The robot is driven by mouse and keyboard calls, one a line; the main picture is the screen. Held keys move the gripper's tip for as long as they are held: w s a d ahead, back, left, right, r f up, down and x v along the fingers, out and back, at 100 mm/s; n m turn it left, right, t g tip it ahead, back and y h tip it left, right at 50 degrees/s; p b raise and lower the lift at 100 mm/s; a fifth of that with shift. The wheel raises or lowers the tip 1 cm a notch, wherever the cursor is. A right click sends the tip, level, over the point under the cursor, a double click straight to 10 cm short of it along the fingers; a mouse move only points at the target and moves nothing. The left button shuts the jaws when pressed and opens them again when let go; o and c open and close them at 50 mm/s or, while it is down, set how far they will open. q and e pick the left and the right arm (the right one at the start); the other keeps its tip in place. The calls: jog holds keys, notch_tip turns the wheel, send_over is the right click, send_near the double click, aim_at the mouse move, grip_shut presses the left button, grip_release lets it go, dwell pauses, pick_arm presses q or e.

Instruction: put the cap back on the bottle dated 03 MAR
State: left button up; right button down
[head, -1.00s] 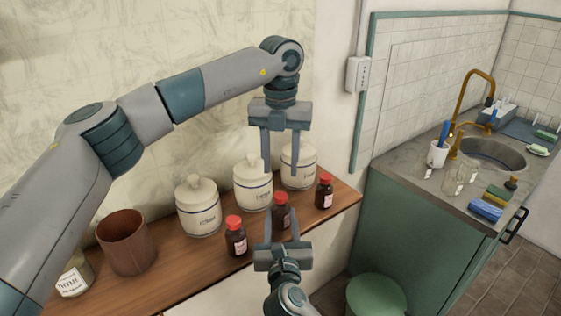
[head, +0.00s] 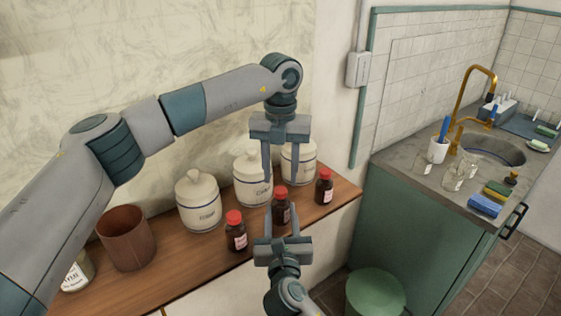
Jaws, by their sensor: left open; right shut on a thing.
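Three brown bottles with red caps stand in a row on the wooden shelf: a left one (head: 236,238), a middle one (head: 281,212) and a right one (head: 324,192). Their labels are too small to read, so I cannot tell which is dated 03 MAR. My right gripper (head: 281,216) is shut on the middle bottle from the front, one finger on each side. My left gripper (head: 281,188) points down from above, open, its fingers to either side of the middle bottle's red cap (head: 281,191). I cannot tell whether that cap is seated or whether the fingers touch it.
White lidded jars (head: 198,205) stand close behind the bottles. A brown pot (head: 126,240) and a labelled jar (head: 77,272) are at the left of the shelf (head: 185,278). A sink counter (head: 400,163) with glassware and sponges is at the right, a green stool (head: 375,292) below.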

aim_at(280, 190)
pick_arm(q)
jog(key=shift+f, duration=1.85)
grip_shut()
jog(key=m, duration=0.5)
jog(key=shift+m, duration=0.4)
jog(key=m, duration=0.5)
jog(key=shift+m, duration=0.3)
jog(key=shift+o, duration=0.4)
grip_release()
